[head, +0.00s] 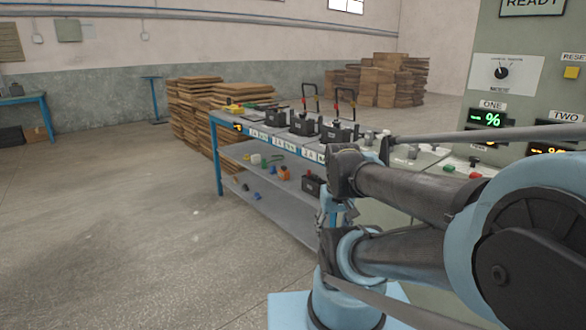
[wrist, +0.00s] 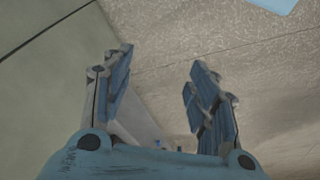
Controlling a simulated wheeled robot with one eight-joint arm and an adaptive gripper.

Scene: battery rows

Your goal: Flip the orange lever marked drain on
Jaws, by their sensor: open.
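I cannot make out an orange lever or a label reading drain in either view. A grey-green control panel (head: 480,55) stands at the right of the head view, with a dial and displays under the labels ONE and TWO. My arm covers its lower part and much of the desk below it. In the wrist view my gripper (wrist: 160,62) is open, with a wide empty gap between its two blue-grey fingers. Beyond them are bare floor and a plain grey-green surface at the left.
A blue-framed workbench (head: 280,134) carries several black batteries, with small coloured parts on its lower shelf (head: 265,200). Stacks of brown boards (head: 192,125) and boxes (head: 385,80) stand behind. The concrete floor (head: 120,220) at the left is clear.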

